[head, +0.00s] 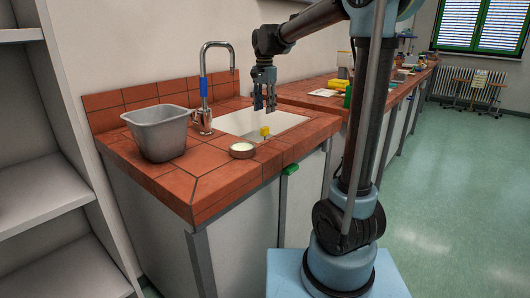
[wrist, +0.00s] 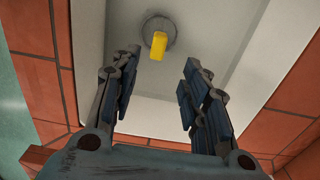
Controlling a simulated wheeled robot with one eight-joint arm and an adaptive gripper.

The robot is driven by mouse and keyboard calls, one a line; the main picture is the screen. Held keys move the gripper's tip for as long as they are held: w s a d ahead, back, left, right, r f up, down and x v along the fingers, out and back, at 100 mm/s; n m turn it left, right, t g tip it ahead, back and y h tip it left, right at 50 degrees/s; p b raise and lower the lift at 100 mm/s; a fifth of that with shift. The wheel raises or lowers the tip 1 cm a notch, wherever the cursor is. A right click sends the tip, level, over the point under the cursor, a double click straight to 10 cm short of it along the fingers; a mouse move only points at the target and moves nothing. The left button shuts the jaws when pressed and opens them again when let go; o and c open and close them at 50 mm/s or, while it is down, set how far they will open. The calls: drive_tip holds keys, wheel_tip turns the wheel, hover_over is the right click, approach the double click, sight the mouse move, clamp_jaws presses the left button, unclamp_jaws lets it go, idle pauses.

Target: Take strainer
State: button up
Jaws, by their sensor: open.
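A round grey disc with an upright yellow block or handle (wrist: 158,46), which looks like the strainer, sits at the drain in the floor of the white sink (wrist: 232,25). The yellow part also shows in the head view (head: 265,131), low in the basin. My gripper (head: 264,106) points down over the sink, above the yellow part. In the wrist view my gripper (wrist: 161,60) is open and empty, its two fingers wide apart. The yellow part shows between and slightly beyond the fingertips. The exact height gap is hard to tell.
A grey bucket (head: 157,132) and a metal tap (head: 204,88) stand left of the sink on the red tiled bench (head: 185,178). A small round dish (head: 242,150) lies near the front rim. Sink walls surround the strainer. A yellow item (head: 343,73) stands farther back.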

sight(264, 129)
drive_tip(key=f, duration=1)
drive_tip(key=shift+s+f, duration=0.25)
clamp_jaws()
